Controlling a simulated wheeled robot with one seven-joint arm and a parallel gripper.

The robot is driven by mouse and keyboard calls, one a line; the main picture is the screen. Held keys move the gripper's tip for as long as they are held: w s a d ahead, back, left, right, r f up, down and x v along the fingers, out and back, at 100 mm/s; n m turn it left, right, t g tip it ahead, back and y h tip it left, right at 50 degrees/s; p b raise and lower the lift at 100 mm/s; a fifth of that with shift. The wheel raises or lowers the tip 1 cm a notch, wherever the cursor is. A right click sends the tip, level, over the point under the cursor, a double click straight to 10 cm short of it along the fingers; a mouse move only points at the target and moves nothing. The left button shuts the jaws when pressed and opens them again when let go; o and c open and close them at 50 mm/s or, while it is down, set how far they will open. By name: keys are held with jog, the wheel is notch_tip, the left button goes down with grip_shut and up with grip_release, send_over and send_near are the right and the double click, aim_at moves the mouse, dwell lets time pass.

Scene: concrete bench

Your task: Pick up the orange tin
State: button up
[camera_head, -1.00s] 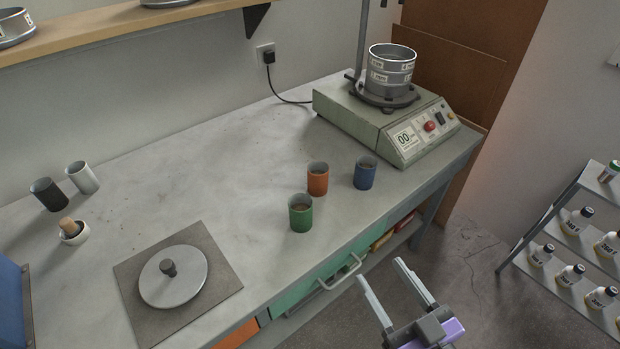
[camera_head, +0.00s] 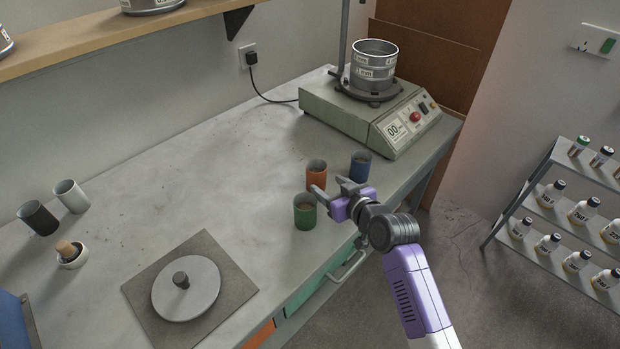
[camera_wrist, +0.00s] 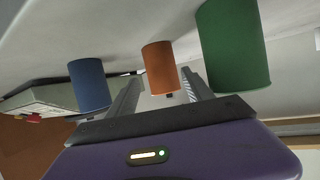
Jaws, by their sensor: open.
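The orange tin (camera_head: 316,174) stands upright on the bench, between and a little behind the green tin (camera_head: 305,212) and the blue tin (camera_head: 360,166). My gripper (camera_head: 331,187) is open and empty at the near side of the orange tin, its fingers pointing toward it. In the wrist view the orange tin (camera_wrist: 160,68) shows beyond and between the two fingers (camera_wrist: 163,92), with the blue tin (camera_wrist: 89,85) to the left and the green tin (camera_wrist: 232,45) to the right. I cannot tell how far the fingertips are from the orange tin.
A sieve shaker (camera_head: 375,115) stands behind the tins. A round lid on a dark plate (camera_head: 235,272) lies at front left. The middle of the bench is clear.

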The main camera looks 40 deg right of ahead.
aim_at(321, 181)
jog(key=shift+w+f, duration=0.2)
jog(key=x, duration=0.7)
jog(key=shift+w, duration=0.15)
grip_shut()
